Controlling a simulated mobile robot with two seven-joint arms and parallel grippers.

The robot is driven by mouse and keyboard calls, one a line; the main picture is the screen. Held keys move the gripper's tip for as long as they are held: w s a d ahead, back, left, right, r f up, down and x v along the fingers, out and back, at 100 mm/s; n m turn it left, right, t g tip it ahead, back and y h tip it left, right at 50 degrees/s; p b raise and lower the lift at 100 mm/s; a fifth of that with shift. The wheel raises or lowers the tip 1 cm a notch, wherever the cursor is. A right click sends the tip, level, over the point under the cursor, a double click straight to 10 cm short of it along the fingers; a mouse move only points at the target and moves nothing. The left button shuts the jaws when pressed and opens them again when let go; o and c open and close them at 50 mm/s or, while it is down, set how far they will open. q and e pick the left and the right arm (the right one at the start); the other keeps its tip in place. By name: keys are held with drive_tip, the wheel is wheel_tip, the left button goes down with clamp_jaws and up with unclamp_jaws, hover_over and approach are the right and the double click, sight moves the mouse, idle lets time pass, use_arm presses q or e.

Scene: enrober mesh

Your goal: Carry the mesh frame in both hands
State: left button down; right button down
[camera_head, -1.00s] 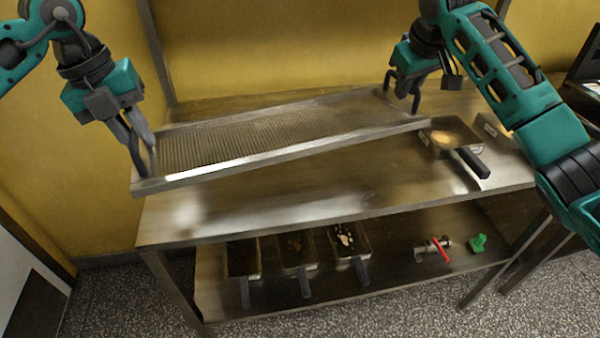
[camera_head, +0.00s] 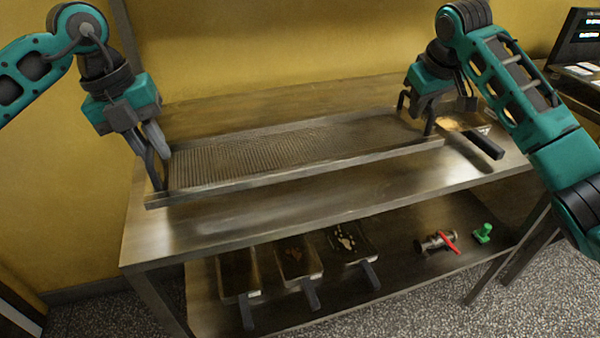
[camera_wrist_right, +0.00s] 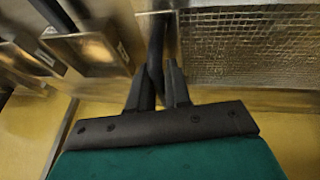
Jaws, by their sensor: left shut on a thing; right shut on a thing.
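The mesh frame (camera_head: 290,150) is a long metal rim around a fine wire mesh, with a dark upright handle at each end. It is over the upper steel tabletop; I cannot tell whether it touches it. My left gripper (camera_head: 155,148) is shut on the left handle (camera_head: 157,178). My right gripper (camera_head: 430,103) is shut on the right handle. In the right wrist view the right gripper's fingers (camera_wrist_right: 160,88) close around the dark handle bar (camera_wrist_right: 156,45), beside the mesh (camera_wrist_right: 250,45). The fingers hide part of each handle.
A pan with a dark handle (camera_head: 486,146) sits on the tabletop (camera_head: 270,218) just right of the frame's right end. The lower shelf holds three pans (camera_head: 297,258), a metal fitting with a red lever (camera_head: 437,243) and a green item (camera_head: 483,233). A yellow wall stands behind.

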sight(158, 167)
use_arm(q)
drive_tip(key=shift+w+f, duration=0.15)
drive_tip(key=shift+f, duration=0.25)
use_arm(e)
drive_tip(key=shift+f, duration=0.35)
drive_tip(key=shift+d, duration=0.1)
use_arm(q)
drive_tip(key=shift+f+b, duration=0.15)
drive_tip(key=shift+b, duration=0.2)
use_arm(e)
drive_tip(key=shift+f, duration=0.15)
